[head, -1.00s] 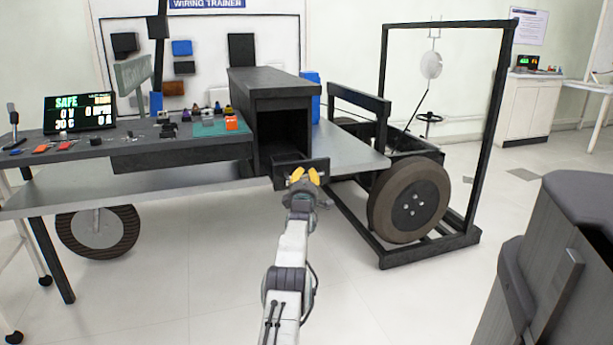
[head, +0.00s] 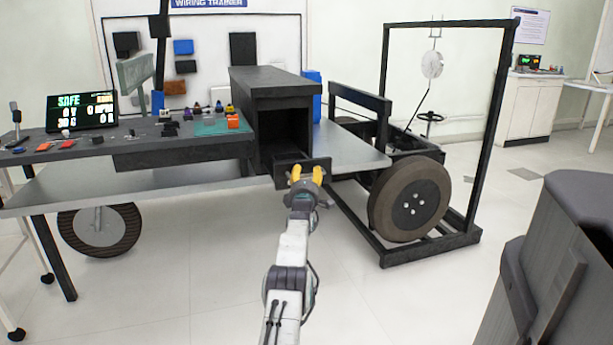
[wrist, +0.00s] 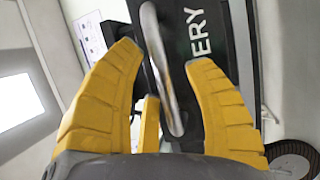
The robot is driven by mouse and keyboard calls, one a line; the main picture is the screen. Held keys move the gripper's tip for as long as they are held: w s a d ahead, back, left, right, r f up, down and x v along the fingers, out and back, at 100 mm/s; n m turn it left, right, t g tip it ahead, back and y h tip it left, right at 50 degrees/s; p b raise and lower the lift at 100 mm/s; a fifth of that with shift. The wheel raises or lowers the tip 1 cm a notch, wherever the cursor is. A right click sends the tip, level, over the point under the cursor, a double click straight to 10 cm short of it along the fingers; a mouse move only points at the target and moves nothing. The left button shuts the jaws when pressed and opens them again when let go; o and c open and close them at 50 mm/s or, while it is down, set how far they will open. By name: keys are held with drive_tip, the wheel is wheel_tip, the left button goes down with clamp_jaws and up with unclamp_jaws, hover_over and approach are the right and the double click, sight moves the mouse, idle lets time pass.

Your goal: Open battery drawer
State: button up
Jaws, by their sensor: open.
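The black battery drawer front (head: 285,169) stands forward of the dark opening in its black housing (head: 272,84), at the right end of the bench. In the wrist view the drawer front (wrist: 206,75) shows white letters ending in "ERY" and a silver bar handle (wrist: 163,70). My gripper (head: 306,172) is at the drawer front, its yellow fingers parted. In the wrist view the open fingers (wrist: 164,62) lie on either side of the handle. I cannot tell whether either finger touches it. The drawer's inside is mostly hidden.
The bench (head: 190,183) carries a lit screen (head: 82,113) and several small parts at left. A black frame with a wheel (head: 409,199) stands close on the right. A dark grey cabinet-like object (head: 560,260) fills the lower right. The floor between is clear.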

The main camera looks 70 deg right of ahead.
drive_tip(key=shift+s+a, duration=0.1)
drive_tip(key=shift+a, duration=0.15)
drive_tip(key=v, duration=1.1)
drive_tip(key=shift+a, duration=0.25)
idle(0.6)
idle(0.6)
